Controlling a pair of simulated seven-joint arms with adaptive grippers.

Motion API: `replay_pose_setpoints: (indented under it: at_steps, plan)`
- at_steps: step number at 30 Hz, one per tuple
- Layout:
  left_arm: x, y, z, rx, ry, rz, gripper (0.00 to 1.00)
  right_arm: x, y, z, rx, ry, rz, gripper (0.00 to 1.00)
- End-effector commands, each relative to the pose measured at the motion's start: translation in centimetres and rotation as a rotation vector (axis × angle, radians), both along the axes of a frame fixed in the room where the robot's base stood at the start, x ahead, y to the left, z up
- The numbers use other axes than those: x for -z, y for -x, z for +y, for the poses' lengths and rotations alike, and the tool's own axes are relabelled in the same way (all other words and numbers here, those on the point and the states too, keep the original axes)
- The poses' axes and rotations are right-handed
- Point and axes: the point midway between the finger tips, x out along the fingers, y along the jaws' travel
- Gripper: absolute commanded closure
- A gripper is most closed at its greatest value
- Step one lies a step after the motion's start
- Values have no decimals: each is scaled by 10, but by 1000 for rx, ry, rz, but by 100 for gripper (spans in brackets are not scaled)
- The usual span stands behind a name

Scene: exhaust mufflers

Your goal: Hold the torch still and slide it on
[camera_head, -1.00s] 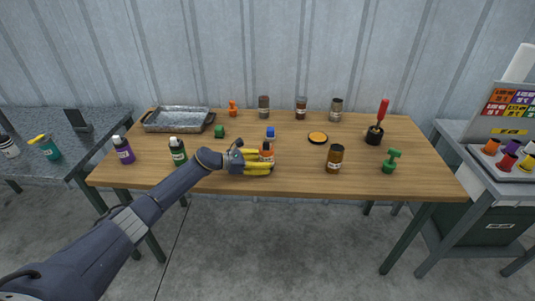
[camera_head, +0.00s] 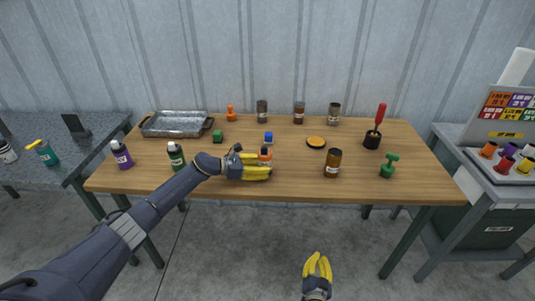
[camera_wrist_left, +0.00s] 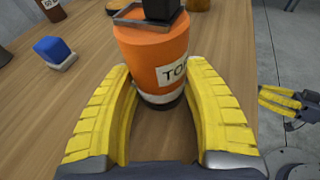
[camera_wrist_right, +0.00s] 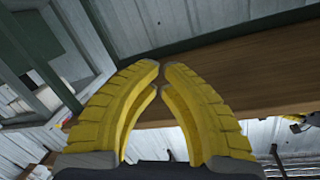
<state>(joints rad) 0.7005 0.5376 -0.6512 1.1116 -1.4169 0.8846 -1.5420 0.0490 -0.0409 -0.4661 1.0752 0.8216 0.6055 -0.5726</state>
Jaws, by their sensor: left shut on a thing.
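The torch is an orange cylinder with a white label reading "TO", a grey square collar and a black block on top. It stands upright near the table's front edge in the head view (camera_head: 265,156) and fills the middle of the left wrist view (camera_wrist_left: 158,60). My left gripper (camera_head: 270,173) is shut on it, one yellow finger on each side (camera_wrist_left: 155,85). My right gripper (camera_head: 318,259) is low in front of the table, empty, its fingertips almost meeting in the right wrist view (camera_wrist_right: 161,68). It also shows at the right of the left wrist view (camera_wrist_left: 282,100).
A blue block (camera_head: 268,137) stands behind the torch. A brown jar (camera_head: 332,163), an orange-topped disc (camera_head: 316,142) and a green object (camera_head: 389,166) are to its right. A green bottle (camera_head: 176,156) is close to my left forearm. Front-right floor space is clear.

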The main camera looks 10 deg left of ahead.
Motion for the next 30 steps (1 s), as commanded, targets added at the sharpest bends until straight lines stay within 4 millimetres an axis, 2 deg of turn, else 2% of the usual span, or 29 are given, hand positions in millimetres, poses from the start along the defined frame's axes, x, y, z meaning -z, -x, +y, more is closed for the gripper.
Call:
replay_pose_setpoints:
  at_steps: [1,6,9,12,17,21,27,30]
  plan:
    - [1,0,0,0,-1,1,67,-37,-21,7,42,-59,-62,100]
    - [1,0,0,0,-1,1,67,-150,-71,17,217,-291,-210,100]
    - [1,0,0,0,-1,1,67,-204,-88,24,309,-440,-241,100]
    - [1,0,0,0,-1,1,67,-250,-98,35,382,-589,-229,100]
    - [1,0,0,0,-1,1,67,-305,-102,71,443,-806,-121,100]
    - [1,0,0,0,-1,1,67,-341,-93,114,434,-943,33,100]
    - [1,0,0,0,-1,1,67,-375,-67,174,364,-1026,259,100]
    - [1,0,0,0,-1,1,67,-386,-54,196,327,-1034,344,100]
